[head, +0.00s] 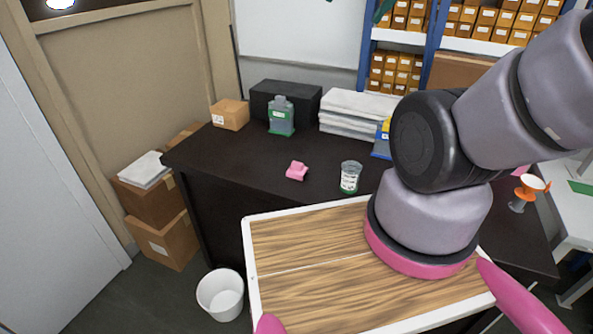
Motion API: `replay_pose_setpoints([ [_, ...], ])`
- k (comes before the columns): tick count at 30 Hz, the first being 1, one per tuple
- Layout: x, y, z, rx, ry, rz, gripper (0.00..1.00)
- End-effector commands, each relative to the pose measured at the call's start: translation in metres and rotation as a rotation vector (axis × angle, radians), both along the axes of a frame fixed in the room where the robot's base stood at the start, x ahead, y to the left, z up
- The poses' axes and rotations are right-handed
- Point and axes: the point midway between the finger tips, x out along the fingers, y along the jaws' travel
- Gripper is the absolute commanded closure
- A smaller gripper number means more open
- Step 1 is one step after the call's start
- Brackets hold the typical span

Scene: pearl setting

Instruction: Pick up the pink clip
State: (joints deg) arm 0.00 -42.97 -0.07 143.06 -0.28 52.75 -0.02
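My arm fills the right side of the view, and my gripper is not in view.
A clear labelled cup (350,177) stands right of the clip. Behind are a grey-green bottle (281,116), a small cardboard box (230,114), a black box (287,101) and a white stack (356,112). A white bin (221,295) stands on the floor. The tabletop around the clip is clear.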

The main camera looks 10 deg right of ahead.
Motion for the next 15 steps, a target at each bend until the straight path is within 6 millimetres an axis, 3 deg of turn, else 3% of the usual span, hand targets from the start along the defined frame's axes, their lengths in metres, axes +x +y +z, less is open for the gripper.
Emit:
replay_pose_setpoints([
  [10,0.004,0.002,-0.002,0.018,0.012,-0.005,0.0],
  [15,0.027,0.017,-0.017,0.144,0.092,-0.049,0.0],
])
